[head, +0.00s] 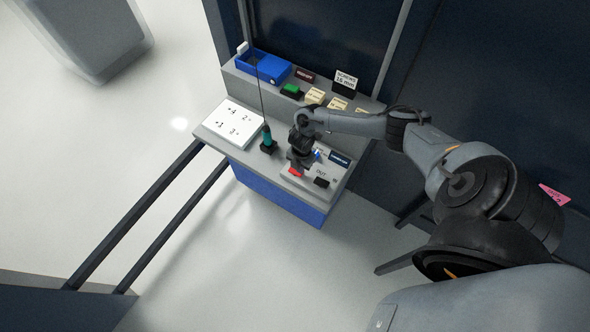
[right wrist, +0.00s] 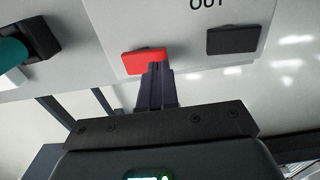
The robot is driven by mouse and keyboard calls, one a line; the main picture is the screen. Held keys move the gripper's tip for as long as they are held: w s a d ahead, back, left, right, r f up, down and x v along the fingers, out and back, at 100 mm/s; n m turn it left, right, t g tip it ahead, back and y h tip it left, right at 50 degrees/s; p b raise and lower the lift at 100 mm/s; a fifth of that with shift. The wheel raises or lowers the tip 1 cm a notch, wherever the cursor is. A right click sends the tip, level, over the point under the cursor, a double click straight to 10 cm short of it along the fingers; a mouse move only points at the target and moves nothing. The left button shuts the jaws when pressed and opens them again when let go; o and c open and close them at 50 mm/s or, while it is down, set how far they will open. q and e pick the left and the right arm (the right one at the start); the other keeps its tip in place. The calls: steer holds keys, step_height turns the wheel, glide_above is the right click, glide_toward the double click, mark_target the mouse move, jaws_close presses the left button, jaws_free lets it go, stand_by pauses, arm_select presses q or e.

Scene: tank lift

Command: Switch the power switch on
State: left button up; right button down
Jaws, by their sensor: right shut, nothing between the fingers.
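A red switch-like block (head: 295,172) sits on the light panel (head: 337,172) at the front right of the workbench. No power label is readable on it. It also shows in the right wrist view (right wrist: 144,59), near a black block (right wrist: 233,40) under the letters "OUT". My right gripper (head: 297,163) points down over the panel. In the right wrist view its closed fingertips (right wrist: 155,68) overlap the lower right part of the red block. I cannot tell whether they press on it. The fingers hold nothing. My left gripper is out of view.
A teal-handled tool (head: 267,137) stands in a black holder left of the panel. A white numbered board (head: 232,122) lies farther left. A blue bin (head: 262,67), a green-topped block (head: 290,89) and small signs stand on the rear shelf.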

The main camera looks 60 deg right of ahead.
steer(key=shift+f+b, duration=0.65)
steer(key=shift+f, duration=0.2)
steer(key=shift+r, duration=0.1)
step_height(320, 180, up, 7)
steer(key=p, duration=0.7)
stand_by(0.4)
steer(key=shift+s, duration=0.1)
